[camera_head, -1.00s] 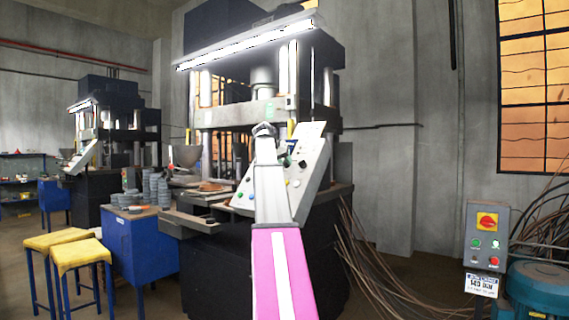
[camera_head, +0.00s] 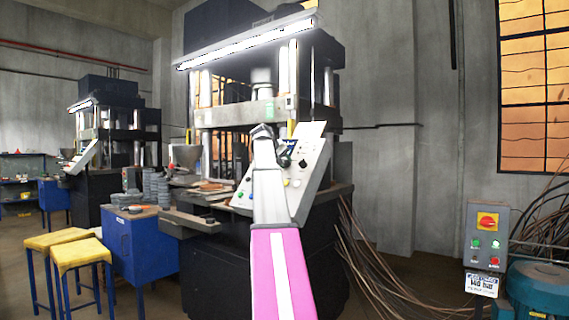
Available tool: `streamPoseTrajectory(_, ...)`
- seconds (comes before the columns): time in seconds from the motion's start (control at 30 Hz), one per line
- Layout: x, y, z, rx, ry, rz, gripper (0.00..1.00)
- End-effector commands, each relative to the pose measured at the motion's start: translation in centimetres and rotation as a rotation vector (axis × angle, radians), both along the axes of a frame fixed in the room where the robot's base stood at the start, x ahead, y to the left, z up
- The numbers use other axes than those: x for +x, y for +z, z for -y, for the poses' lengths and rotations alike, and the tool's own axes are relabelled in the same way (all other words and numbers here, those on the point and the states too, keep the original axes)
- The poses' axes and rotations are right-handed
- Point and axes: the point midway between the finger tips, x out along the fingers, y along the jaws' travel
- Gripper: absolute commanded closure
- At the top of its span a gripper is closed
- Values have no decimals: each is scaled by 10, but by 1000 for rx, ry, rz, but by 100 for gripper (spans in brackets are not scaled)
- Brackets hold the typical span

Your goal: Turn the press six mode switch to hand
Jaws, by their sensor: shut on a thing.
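The sloped light-grey control panel (camera_head: 314,165) stands at the front of the large press (camera_head: 262,108). It carries small coloured buttons and a dark round knob (camera_head: 302,163). My arm reaches up in front of it and hides its middle. My gripper (camera_head: 287,152) is small and dark in this view, at the panel's upper part, left of that knob. It is shut on a control there, which I take to be the mode switch. The fingertips and the switch's pointer are hidden or too small to read, so its position cannot be told.
Loose cables (camera_head: 375,265) hang right of the press. A grey switch box (camera_head: 487,235) and a teal machine (camera_head: 541,290) stand at the lower right.

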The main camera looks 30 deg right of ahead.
Motion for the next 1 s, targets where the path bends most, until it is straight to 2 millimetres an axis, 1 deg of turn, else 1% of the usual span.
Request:
streamPoseTrajectory(0.43,0,1,0,-5,9,-8,89)
streamPoseTrajectory(0.47,0,1,0,-5,9,-8,62)
streamPoseTrajectory(0.5,0,1,0,-5,9,-8,49)
streamPoseTrajectory(0.53,0,0,0,-5,9,-8,40)
streamPoseTrajectory(0.83,0,1,-1,-4,9,-8,40)
streamPoseTrajectory(1.0,-3,10,-11,-4,9,-8,40)
